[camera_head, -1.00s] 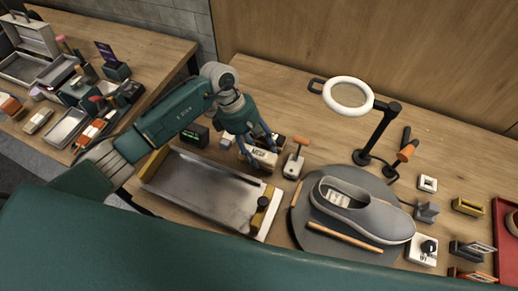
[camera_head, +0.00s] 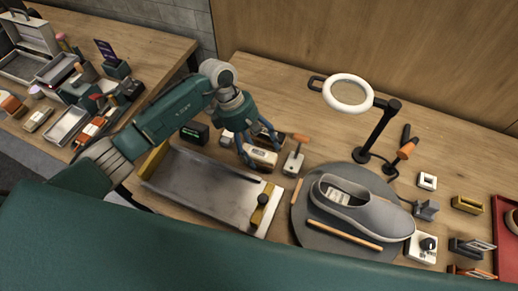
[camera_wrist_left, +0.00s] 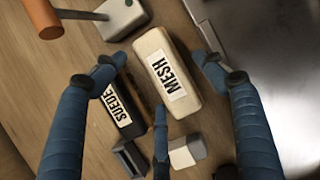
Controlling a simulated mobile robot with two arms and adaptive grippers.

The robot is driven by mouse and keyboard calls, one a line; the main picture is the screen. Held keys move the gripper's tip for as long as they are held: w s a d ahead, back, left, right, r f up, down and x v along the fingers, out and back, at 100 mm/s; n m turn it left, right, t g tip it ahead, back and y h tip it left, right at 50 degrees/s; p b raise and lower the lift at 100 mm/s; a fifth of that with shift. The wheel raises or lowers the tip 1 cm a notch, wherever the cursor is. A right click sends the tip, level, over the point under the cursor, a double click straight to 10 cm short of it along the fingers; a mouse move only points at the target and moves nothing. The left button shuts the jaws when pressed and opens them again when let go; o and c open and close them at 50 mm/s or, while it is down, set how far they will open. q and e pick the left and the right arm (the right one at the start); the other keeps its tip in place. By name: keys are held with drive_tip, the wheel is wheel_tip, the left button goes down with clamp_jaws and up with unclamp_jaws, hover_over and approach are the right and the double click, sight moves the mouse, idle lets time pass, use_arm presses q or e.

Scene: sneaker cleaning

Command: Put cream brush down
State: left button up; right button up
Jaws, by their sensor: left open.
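The cream brush (camera_head: 262,159), a cream block with a MESH label, lies on the wooden table (camera_head: 270,85) behind the metal tray. In the left wrist view the cream brush (camera_wrist_left: 168,72) lies between my spread fingers, with gaps visible at the sides. My left gripper (camera_head: 262,146) is open just above it. The fingers of my left gripper (camera_wrist_left: 160,62) hold nothing. A black brush labelled SUEDE (camera_wrist_left: 118,106) lies beside the cream brush. My right gripper is not in view.
The metal tray (camera_head: 200,188) is in front, and an orange-handled tool (camera_head: 294,160) stands close on the right. A grey shoe (camera_head: 362,208) rests on a round dark mat (camera_head: 310,238). A ring lamp (camera_head: 347,94) stands behind. The table's back is clear.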

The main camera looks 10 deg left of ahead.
use_arm(q)
drive_tip(key=b+v, duration=0.3)
drive_tip(key=v, duration=0.6)
drive_tip(key=shift+w+a+r+b, duration=0.1)
drive_tip(key=shift+a+r+b, duration=0.1)
drive_tip(key=shift+r+b, duration=0.15)
drive_tip(key=shift+a+r, duration=0.2)
drive_tip(key=shift+r, duration=0.45)
